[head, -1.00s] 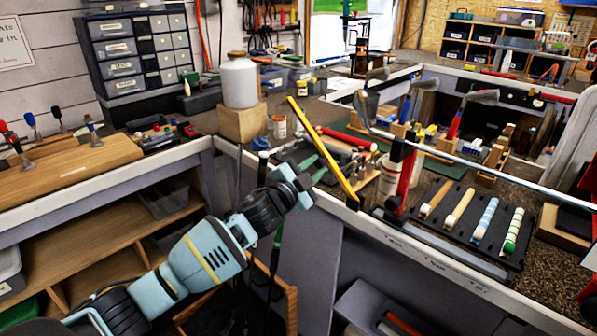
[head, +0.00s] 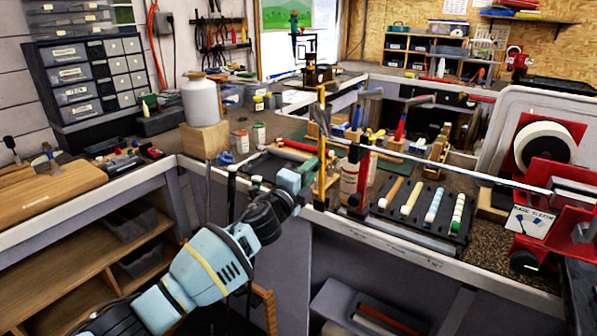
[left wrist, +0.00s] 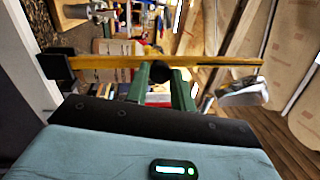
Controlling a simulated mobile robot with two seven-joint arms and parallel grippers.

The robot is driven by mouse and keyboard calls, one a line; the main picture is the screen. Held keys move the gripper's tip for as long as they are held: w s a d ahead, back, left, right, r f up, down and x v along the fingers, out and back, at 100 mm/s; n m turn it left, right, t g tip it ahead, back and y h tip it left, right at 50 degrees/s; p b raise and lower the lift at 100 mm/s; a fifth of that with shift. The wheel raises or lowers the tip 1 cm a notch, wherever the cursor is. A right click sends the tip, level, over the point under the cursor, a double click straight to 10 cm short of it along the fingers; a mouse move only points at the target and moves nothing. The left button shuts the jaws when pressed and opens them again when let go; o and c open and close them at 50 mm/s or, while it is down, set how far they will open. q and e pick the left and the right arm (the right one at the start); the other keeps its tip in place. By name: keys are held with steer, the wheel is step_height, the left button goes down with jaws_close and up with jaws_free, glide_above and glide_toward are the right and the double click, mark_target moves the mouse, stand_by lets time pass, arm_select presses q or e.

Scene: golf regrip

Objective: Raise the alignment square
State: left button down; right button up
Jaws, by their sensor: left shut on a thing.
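The alignment square, a long yellow bar (head: 321,150), stands nearly upright in the head view above the front edge of the bench. My left gripper (head: 309,167) is shut on it, with green fingers at its side. In the left wrist view the yellow bar (left wrist: 105,62) runs across the picture, with a black block (left wrist: 54,66) at its left end. The gripper's green fingers (left wrist: 160,82) meet it near the middle, with a dark round part between them. A club head (left wrist: 245,92) shows near the bar's right end. My right gripper is not in view.
A steel shaft (head: 455,168) runs across the bench to a red clamp (head: 573,193) at the right. A rack (head: 400,222) with several grips lies below it. A white bottle (head: 350,182) stands close behind the bar. A white jug (head: 200,102) stands on a wooden block.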

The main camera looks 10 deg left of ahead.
arm_select(q)
steer(key=shift+s+d+r+m, duration=0.15)
steer(key=shift+d+r+m, duration=0.05)
steer(key=shift+d+m, duration=0.15)
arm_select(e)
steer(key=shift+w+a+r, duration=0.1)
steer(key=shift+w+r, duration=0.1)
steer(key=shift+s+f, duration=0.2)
arm_select(q)
steer(key=c, duration=1.5)
jaws_free()
steer(key=shift+d+f, duration=0.1)
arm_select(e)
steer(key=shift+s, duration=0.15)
arm_select(q)
steer(key=shift+s+f, duration=0.1)
steer(key=shift+s, duration=0.05)
